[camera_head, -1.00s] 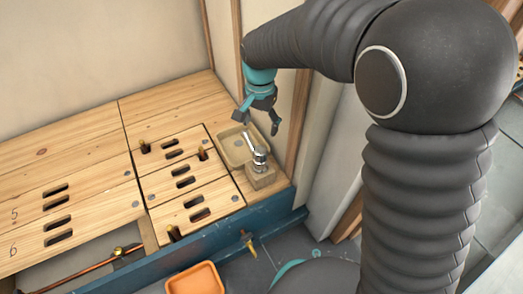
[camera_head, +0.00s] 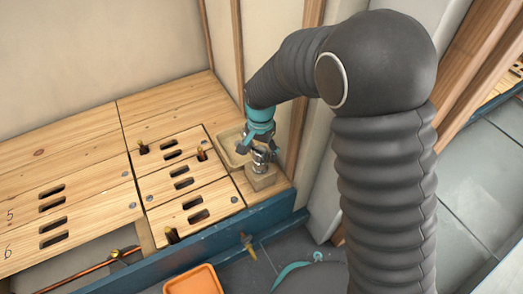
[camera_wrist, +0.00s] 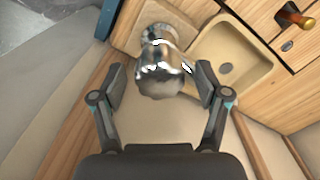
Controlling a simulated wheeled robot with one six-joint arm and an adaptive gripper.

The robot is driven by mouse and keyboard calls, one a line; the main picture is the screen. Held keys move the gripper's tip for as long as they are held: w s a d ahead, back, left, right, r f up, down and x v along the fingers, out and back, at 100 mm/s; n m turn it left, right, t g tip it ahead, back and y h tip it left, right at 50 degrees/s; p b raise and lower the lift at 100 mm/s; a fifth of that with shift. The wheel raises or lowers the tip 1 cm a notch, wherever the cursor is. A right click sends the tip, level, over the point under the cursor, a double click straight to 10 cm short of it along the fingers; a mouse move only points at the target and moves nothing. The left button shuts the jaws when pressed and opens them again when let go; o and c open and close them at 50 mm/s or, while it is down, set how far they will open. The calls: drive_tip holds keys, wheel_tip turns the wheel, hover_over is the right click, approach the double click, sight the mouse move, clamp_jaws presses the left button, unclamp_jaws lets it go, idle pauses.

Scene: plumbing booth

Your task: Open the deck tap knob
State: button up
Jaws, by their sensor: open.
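The deck tap is chrome and stands on a small wooden block (camera_head: 262,181) at the right corner of the wooden deck. Its rounded chrome knob (camera_wrist: 161,76) shows large in the wrist view, between my open fingers. My gripper (camera_head: 259,148) is over the tap in the head view and hides much of it. In the wrist view my gripper (camera_wrist: 160,85) has one finger on each side of the knob, with a visible gap at the left.
A beige basin (camera_wrist: 233,52) sits beside the tap. Wooden slotted panels (camera_head: 180,180) with brass stubs lie to its left. A wall post rises close behind the tap. A blue beam (camera_head: 215,240) edges the deck, and an orange tray (camera_head: 195,281) lies below.

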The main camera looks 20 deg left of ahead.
drive_tip(key=c, duration=1.2)
drive_tip(key=shift+o, duration=0.2)
drive_tip(key=shift+n, duration=0.3)
drive_tip(key=n+p, duration=0.1)
drive_tip(key=n, duration=0.4)
drive_tip(key=shift+a, duration=0.1)
drive_tip(key=n+p, duration=0.1)
drive_tip(key=n, duration=0.5)
drive_tip(key=shift+s+a+n, duration=0.1)
drive_tip(key=shift+a+n, duration=0.05)
drive_tip(key=shift+n, duration=0.15)
